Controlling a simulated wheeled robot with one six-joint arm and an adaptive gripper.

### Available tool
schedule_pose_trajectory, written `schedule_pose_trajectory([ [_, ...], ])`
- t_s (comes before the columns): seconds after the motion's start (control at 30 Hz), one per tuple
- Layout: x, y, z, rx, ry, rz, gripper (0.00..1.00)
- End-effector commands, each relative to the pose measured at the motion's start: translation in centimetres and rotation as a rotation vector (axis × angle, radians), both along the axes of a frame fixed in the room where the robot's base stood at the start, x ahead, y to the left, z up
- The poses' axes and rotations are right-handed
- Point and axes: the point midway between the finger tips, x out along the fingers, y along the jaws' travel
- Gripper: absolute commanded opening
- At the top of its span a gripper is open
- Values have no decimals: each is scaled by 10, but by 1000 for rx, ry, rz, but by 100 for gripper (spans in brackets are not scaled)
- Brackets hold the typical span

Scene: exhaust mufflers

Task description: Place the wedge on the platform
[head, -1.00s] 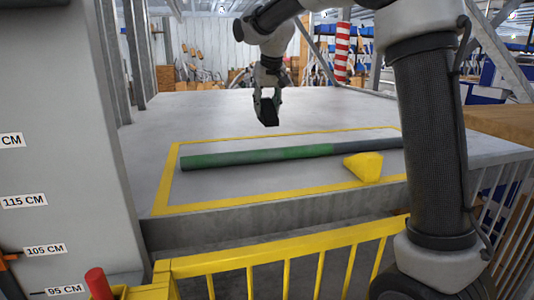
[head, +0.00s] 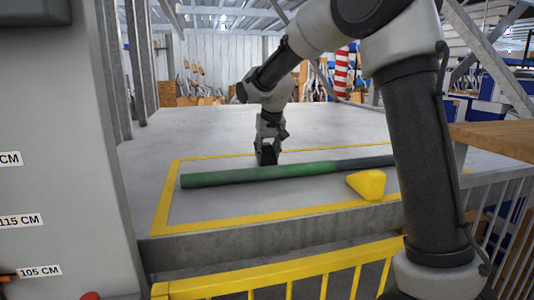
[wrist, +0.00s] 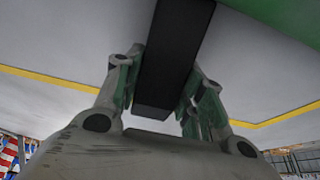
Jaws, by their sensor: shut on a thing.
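My gripper (head: 267,150) is shut on a dark block-like wedge (wrist: 172,60), which is between its fingers in the wrist view. In the head view the dark wedge (head: 267,158) is low over the grey platform (head: 220,137), just behind the green pipe. I cannot tell whether it touches the surface. A yellow wedge (head: 367,184) rests on the platform in front of the pipe, to the right and apart from my gripper.
A long pipe (head: 230,177), green with a dark right end, lies across the yellow-outlined area. It also shows close by in the wrist view (wrist: 285,15). A yellow railing (head: 270,280) runs along the front. A grey column (head: 60,130) stands at left.

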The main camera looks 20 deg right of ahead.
Motion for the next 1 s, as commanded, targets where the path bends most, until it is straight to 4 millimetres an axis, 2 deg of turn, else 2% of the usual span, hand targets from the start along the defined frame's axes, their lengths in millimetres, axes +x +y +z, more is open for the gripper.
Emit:
schedule_pose_trajectory([
  [0.17,0,0,-3,0,1,0,10],
  [0.2,0,0,-3,0,1,0,44],
  [0.3,0,0,-3,0,1,0,60],
  [0.67,0,0,1,0,-1,0,60],
  [0.83,-9,0,25,0,-3,0,60],
  [1.0,-24,0,62,1,-5,-1,60],
])
